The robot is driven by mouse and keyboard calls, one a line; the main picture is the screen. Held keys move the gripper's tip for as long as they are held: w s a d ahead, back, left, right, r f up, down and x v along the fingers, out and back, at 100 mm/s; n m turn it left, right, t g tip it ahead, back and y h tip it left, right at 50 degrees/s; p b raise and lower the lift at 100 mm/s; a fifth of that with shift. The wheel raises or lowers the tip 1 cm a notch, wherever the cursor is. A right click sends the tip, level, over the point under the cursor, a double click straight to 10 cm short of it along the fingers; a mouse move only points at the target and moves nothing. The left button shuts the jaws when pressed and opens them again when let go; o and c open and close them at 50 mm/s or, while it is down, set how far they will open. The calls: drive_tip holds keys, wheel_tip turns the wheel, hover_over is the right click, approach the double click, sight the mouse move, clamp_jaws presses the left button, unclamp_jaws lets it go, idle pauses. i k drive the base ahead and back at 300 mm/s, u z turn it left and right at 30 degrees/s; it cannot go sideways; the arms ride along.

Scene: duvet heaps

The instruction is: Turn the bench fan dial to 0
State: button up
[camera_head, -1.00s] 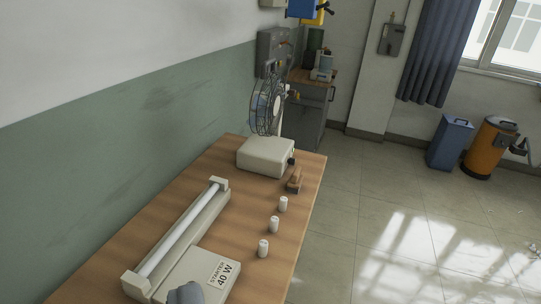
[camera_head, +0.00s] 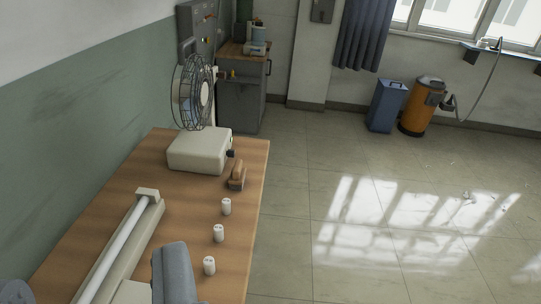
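The bench fan (camera_head: 192,97) stands at the far end of a wooden bench (camera_head: 255,165), with a round wire cage on a cream box base (camera_head: 199,150). A small dark dial (camera_head: 231,153) sits on the right side of the base. Its pointer and numbers are too small to read. A grey rounded part of my gripper (camera_head: 174,273) shows at the bottom edge, well short of the fan and touching neither fan nor dial. Another grey piece shows at the lower left corner. Whether the fingers are apart or together is not clear.
A brown wooden object (camera_head: 237,176) lies just in front of the dial. Several white cylinders, one here (camera_head: 218,233), stand along the bench's right side. A tube lamp fixture (camera_head: 120,245) lies at left. Open floor (camera_head: 340,200) is right of the bench.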

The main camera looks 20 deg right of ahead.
sight(231, 153)
drive_tip(key=z, duration=0.45)
drive_tip(key=k, duration=0.5)
drive_tip(key=z, duration=1.3)
drive_tip(key=i, duration=2.4)
drive_tip(key=u, duration=2.05)
